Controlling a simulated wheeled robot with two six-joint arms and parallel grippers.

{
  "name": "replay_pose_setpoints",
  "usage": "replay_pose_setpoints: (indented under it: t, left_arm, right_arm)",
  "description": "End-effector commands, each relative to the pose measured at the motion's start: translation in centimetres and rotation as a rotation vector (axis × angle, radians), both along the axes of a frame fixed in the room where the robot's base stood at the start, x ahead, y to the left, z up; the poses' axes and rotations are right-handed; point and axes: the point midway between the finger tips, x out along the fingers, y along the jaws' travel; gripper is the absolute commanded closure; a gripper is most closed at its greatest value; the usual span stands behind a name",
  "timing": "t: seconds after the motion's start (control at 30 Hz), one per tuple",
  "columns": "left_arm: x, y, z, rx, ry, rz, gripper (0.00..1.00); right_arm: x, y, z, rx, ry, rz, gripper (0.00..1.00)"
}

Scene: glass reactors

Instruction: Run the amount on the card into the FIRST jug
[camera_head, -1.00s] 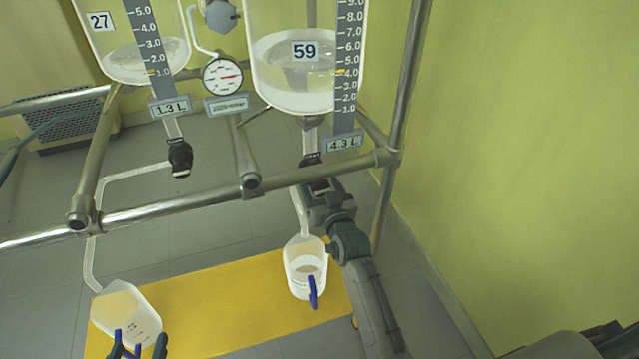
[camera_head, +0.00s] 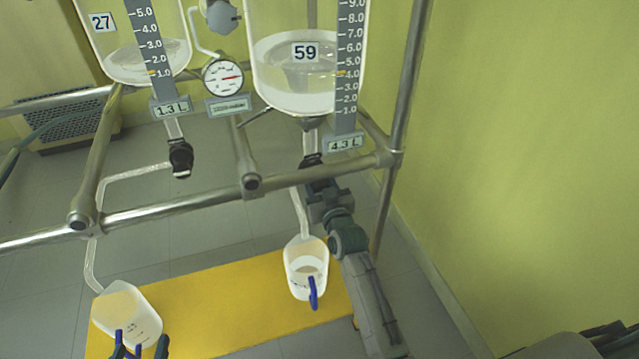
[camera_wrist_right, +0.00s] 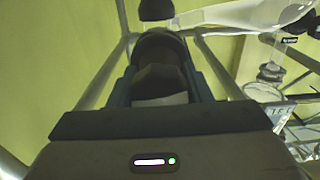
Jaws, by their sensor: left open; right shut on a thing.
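A glass vessel marked 59 (camera_head: 296,100) holds clear liquid, and its scale plate (camera_head: 345,143) reads 4.3 L. Below it is a black tap (camera_head: 312,160). My right gripper (camera_head: 318,180) is shut on this tap, whose dark body (camera_wrist_right: 160,58) fills the jaws in the right wrist view. A white jug (camera_head: 305,255) with a blue handle stands under the outlet tube, with some liquid inside. A second white jug (camera_head: 127,305) stands at lower left. My left gripper (camera_head: 149,350) is open beside its blue handle, partly cut off. Writing on the jugs is unreadable. No card is readable.
A vessel marked 27 (camera_head: 135,62) reads 1.3 L, with its own black tap (camera_head: 180,158). A dial gauge (camera_head: 223,77) hangs between the vessels. A metal rail (camera_head: 170,209) crosses in front. The jugs stand on a yellow mat (camera_head: 225,300). A wall bounds the right.

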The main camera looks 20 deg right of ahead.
Motion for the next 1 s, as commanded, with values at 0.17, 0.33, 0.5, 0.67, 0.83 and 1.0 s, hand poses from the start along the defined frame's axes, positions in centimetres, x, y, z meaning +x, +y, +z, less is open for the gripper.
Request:
replay_pose_setpoints:
  t: [0.17, 0.33, 0.5, 0.67, 0.83, 1.0]
  left_arm:
    - [-0.81, -0.14, -1.00, -0.004, 0.059, -0.005, 0.33]
    - [-0.68, -0.10, -0.87, -0.003, 0.049, -0.004, 0.33]
    - [-0.59, -0.08, -0.72, -0.001, 0.041, -0.004, 0.33]
    - [-0.59, -0.08, -0.71, -0.001, 0.041, -0.004, 0.33]
    - [-0.59, -0.07, -0.69, 0.000, 0.041, -0.004, 0.33]
    - [-0.58, -0.07, -0.68, -0.001, 0.040, -0.005, 0.33]
  right_arm:
    - [0.00, 0.04, -0.04, -0.198, -0.006, 0.000, 0.78]
    - [0.00, 0.06, -0.07, -0.336, -0.010, 0.000, 0.78]
    - [0.00, 0.07, -0.06, -0.381, -0.012, 0.000, 0.78]
    - [0.00, 0.07, -0.06, -0.381, -0.012, 0.000, 0.78]
    - [0.00, 0.07, -0.06, -0.380, -0.012, 0.000, 0.37]
    - [0.00, 0.07, -0.04, -0.379, -0.012, 0.000, 0.33]
